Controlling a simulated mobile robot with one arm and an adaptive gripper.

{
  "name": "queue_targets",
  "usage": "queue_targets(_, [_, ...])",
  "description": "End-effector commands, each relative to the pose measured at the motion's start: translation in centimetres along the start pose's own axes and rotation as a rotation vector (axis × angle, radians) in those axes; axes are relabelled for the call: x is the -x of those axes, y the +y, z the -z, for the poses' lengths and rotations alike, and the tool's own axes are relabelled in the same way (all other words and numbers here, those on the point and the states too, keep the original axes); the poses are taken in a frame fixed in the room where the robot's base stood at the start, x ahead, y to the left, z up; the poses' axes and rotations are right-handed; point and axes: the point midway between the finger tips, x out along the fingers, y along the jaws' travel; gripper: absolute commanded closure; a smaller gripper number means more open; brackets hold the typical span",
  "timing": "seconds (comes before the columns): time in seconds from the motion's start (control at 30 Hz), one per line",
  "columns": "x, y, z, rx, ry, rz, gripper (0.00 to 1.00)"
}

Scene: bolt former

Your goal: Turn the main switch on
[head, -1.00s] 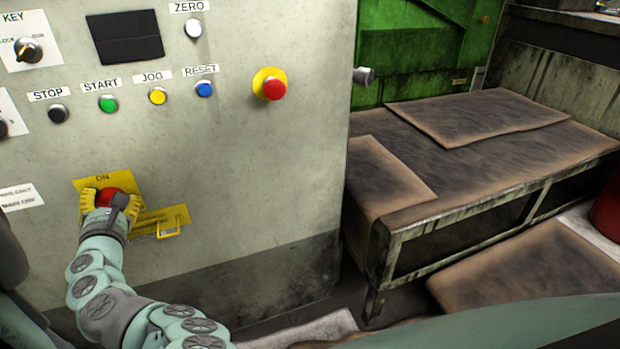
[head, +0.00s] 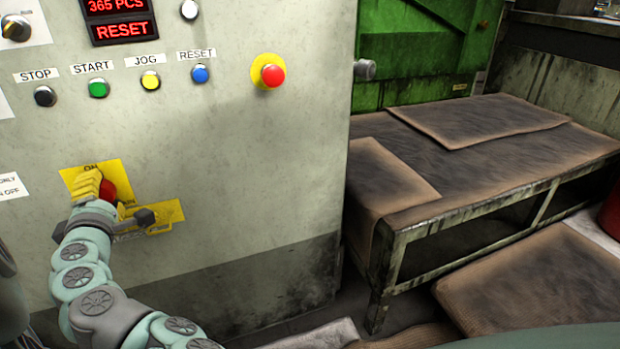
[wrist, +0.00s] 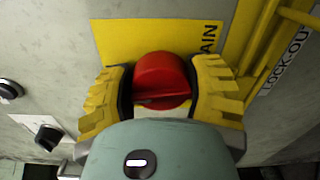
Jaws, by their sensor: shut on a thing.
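The main switch is a red round knob (head: 108,190) on a yellow plate (head: 121,178) marked ON, low on the grey control panel. In the wrist view the red knob (wrist: 162,82) sits between the two yellow fingers of my gripper (wrist: 162,88), one on each side. My gripper (head: 97,188) is shut on the knob, and partly hides it in the head view. The display (head: 122,24) above is lit and reads 365 PCS and RESET in red.
Stop (head: 45,96), start (head: 99,88), jog (head: 150,80) and reset (head: 200,74) buttons and a red emergency button (head: 272,75) are above. A yellow lock-out bracket (head: 165,218) is right of the switch. A worn bench (head: 480,160) stands at right.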

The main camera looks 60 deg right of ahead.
Motion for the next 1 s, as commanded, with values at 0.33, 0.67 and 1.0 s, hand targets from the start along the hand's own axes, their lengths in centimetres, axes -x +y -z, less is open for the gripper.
queue_targets(0.33, [-0.05, -0.16, -0.20, -0.153, -0.005, -0.001, 0.81])
queue_targets(0.67, [-0.04, -0.15, -0.21, -0.188, -0.005, 0.001, 0.81])
queue_targets(1.0, [-0.03, -0.13, -0.19, -0.188, -0.005, 0.000, 0.36])
